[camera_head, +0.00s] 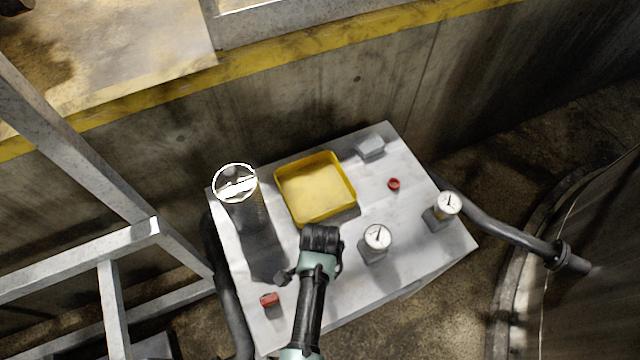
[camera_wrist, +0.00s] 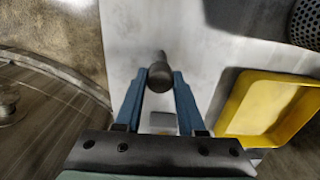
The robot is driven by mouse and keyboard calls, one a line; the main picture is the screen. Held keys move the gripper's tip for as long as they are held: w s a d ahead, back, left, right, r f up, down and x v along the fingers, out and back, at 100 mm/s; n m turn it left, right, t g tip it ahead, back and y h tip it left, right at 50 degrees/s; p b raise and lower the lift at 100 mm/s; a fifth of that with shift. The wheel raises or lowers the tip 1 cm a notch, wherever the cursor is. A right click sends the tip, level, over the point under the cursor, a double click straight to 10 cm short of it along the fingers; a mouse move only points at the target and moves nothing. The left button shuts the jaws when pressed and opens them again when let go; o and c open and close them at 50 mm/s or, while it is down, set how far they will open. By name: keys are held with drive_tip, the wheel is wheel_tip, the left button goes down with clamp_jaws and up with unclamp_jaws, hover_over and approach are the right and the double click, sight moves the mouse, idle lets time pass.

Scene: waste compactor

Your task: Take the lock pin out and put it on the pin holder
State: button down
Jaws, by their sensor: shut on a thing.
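The lock pin (camera_wrist: 160,76) is a dark pin with a round head and a short thin shaft, seen in the wrist view. My gripper (camera_wrist: 158,84) is shut on it, with one blue finger on each side of the head. In the head view my gripper (camera_head: 321,238) is over the middle of the grey cabinet top, just below the yellow tray. It hides the pin there. I cannot tell which thing is the pin holder. I also cannot tell whether the pin touches the surface below it.
The yellow tray (camera_head: 347,205) looks empty. A tall cylinder with a white ring (camera_head: 236,183) stands left of it. Two gauges (camera_head: 377,238) stand to the right. A grey block (camera_head: 369,146) and two red pieces (camera_head: 269,299) are on the cabinet top (camera_head: 415,260). Metal railing (camera_head: 75,253) is at left.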

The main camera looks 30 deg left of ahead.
drive_tip(key=shift+c, duration=2.2)
unclamp_jaws()
drive_tip(key=shift+c, duration=0.4)
drive_tip(key=shift+r, duration=0.1)
wheel_tip(320, 180, up, 7)
drive_tip(key=p, duration=0.7)
